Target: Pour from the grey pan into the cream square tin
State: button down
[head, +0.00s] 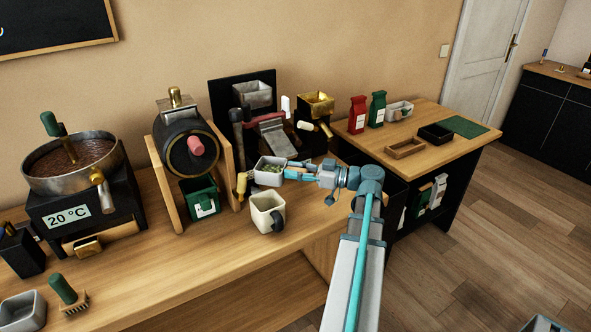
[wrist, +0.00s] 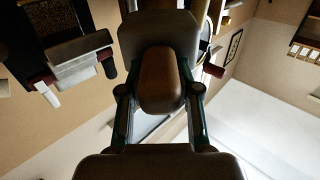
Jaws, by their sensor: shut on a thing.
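My gripper (head: 298,170) is shut on the brown handle (wrist: 160,80) of the grey pan, and the wrist view shows the handle between its two fingers. The grey pan (head: 259,178) is to the left of my gripper in the head view, with greenish contents inside. It looks roughly level. Its grey body (wrist: 158,28) also shows in the wrist view, beyond the handle. The cream square tin (head: 262,220) stands upright on the wooden counter, in front of and below the pan in the picture, with a dark handle at its right. Its inside looks empty from here.
A green container (head: 202,198) under a drum roaster (head: 190,150) stands left of the tin. A machine with a grey hopper (head: 252,95) and a brass hopper (head: 317,104) stand behind the pan. The counter front (head: 215,245) is clear.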

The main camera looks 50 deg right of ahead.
jog(key=shift+f+b, duration=0.1)
jog(key=shift+b, duration=0.4)
jog(key=shift+f+b, duration=0.15)
jog(key=shift+b, duration=0.2)
notch_tip(320, 180, down, 3)
jog(key=b, duration=0.4)
jog(key=shift+b, duration=0.35)
jog(key=n+b, duration=0.1)
jog(key=b, duration=0.2)
jog(key=r+n+b, duration=0.1)
jog(key=n+b, duration=0.1)
jog(key=b, duration=0.1)
jog(key=n+b, duration=0.1)
jog(key=b, duration=0.1)
jog(key=shift+r+n+b, duration=0.25)
jog(key=shift+n+b, duration=0.05)
jog(key=shift+b, duration=0.1)
jog(key=n+b, duration=0.1)
jog(key=b, duration=0.2)
jog(key=n+b, duration=0.1)
jog(key=b, duration=0.2)
jog(key=n+b, duration=0.2)
jog(key=shift+s+a+r+b, duration=0.1)
jog(key=shift+a+r+b, duration=0.15)
jog(key=shift+b, duration=0.15)
jog(key=shift+r, duration=0.2)
jog(key=shift+f+n+b, duration=0.15)
jog(key=shift+n+b, duration=0.25)
jog(key=shift+b, duration=0.2)
